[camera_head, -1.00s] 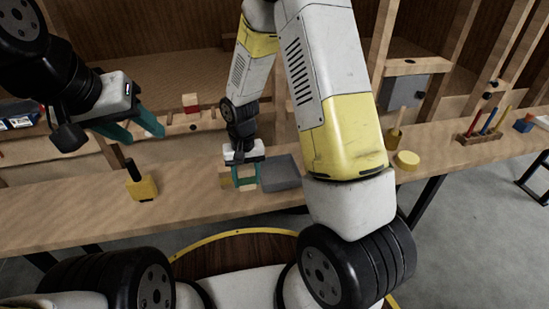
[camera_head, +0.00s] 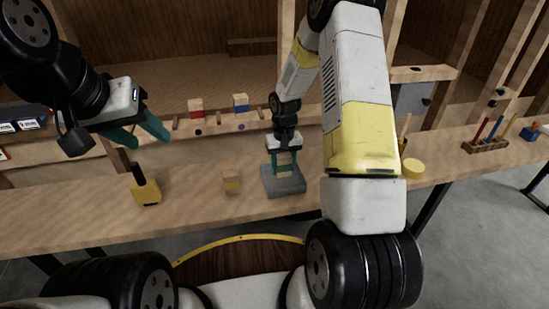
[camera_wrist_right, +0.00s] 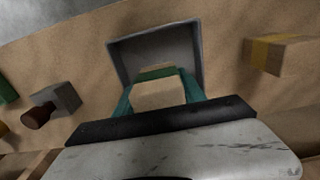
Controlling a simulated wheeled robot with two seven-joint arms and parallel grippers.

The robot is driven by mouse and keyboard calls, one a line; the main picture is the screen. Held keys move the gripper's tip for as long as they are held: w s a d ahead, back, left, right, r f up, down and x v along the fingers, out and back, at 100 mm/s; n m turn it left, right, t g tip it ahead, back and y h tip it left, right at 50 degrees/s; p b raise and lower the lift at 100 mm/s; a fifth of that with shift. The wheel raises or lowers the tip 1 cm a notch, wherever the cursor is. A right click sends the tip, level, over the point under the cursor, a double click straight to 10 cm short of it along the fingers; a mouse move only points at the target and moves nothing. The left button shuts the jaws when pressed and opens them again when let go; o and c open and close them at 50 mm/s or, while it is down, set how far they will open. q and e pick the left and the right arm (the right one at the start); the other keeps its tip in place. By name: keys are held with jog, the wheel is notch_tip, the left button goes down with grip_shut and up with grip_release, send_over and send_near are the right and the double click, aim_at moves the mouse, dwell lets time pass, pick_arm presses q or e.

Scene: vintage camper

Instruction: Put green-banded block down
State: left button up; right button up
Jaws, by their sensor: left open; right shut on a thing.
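The green-banded block (camera_wrist_right: 158,92) is pale wood with a green band. My right gripper (camera_head: 284,165) is shut on it, with a teal finger on each side in the right wrist view. The block is over or within the grey square tray (camera_head: 285,190), whose raised walls also show in the right wrist view (camera_wrist_right: 187,48). I cannot tell whether the block touches the tray floor. My left gripper (camera_head: 145,134) is open and empty, above the bench at the left, well apart from the tray.
A yellow-banded block (camera_head: 231,183) stands on the bench left of the tray. A yellow object with a dark handle (camera_head: 146,190) is further left. Red (camera_head: 196,107) and blue (camera_head: 241,102) blocks sit on the back ledge. A yellow disc (camera_head: 413,168) and a peg rack (camera_head: 485,146) are at right.

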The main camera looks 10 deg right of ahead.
jog(key=shift+f, duration=1.75)
jog(key=o, duration=1.5)
jog(key=shift+f, duration=0.1)
jog(key=shift+c, duration=0.2)
notch_tip(320, 180, up, 12)
jog(key=shift+f, duration=0.1)
notch_tip(320, 180, up, 10)
jog(key=t, duration=0.1)
send_over(283, 174)
jog(key=s, duration=0.1)
jog(key=s+a+r+t+y, duration=0.1)
jog(key=s+r+t, duration=0.1)
jog(key=s+r, duration=0.5)
jog(key=s+a+r+t+y, duration=0.1)
jog(key=s+r+t, duration=0.2)
jog(key=s+r, duration=0.5)
jog(key=s, duration=0.6)
jog(key=shift+s+r, duration=0.25)
